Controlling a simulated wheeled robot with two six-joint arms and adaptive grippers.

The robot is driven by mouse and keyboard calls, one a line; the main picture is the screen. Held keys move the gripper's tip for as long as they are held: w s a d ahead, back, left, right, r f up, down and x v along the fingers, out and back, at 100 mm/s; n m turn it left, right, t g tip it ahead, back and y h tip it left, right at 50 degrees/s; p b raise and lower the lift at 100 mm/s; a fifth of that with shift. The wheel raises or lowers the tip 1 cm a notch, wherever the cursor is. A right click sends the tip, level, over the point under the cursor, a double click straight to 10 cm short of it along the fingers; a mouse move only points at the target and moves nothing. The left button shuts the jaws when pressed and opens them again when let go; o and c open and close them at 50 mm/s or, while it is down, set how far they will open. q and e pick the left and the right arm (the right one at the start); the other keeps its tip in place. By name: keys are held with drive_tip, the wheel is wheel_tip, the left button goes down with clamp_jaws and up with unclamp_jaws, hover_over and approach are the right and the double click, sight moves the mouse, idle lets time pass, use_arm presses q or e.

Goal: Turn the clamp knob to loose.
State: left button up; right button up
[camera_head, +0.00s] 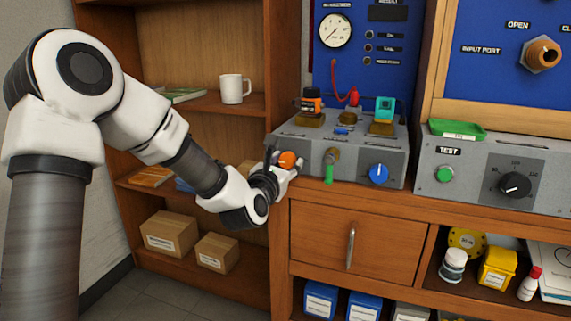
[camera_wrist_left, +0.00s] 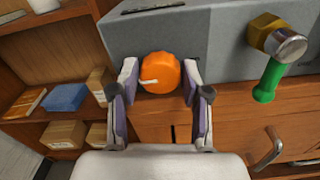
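An orange knob (camera_head: 287,159) with a white pointer mark sits on the left part of the front face of a grey bench unit (camera_head: 300,138). In the left wrist view the orange knob (camera_wrist_left: 160,72) lies between my fingers, its mark toward the left. My left gripper (camera_head: 284,166) is at the knob, one finger on each side. The fingers (camera_wrist_left: 161,82) are spread apart, with thin gaps seeming to show beside the knob; contact is hard to tell. No label for the knob is readable. My right gripper is not in view.
Right of the knob are a brass fitting with a green handle (camera_head: 329,168) and a blue knob (camera_head: 378,174). A drawer with a metal handle (camera_head: 350,248) is below. A shelf with a white mug (camera_head: 235,88) and boxes (camera_head: 171,234) stands left.

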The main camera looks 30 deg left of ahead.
use_arm(q)
drive_tip(key=shift+o, duration=0.7)
drive_tip(key=v, duration=0.7)
drive_tip(key=shift+s, duration=0.25)
drive_tip(key=shift+f, duration=0.1)
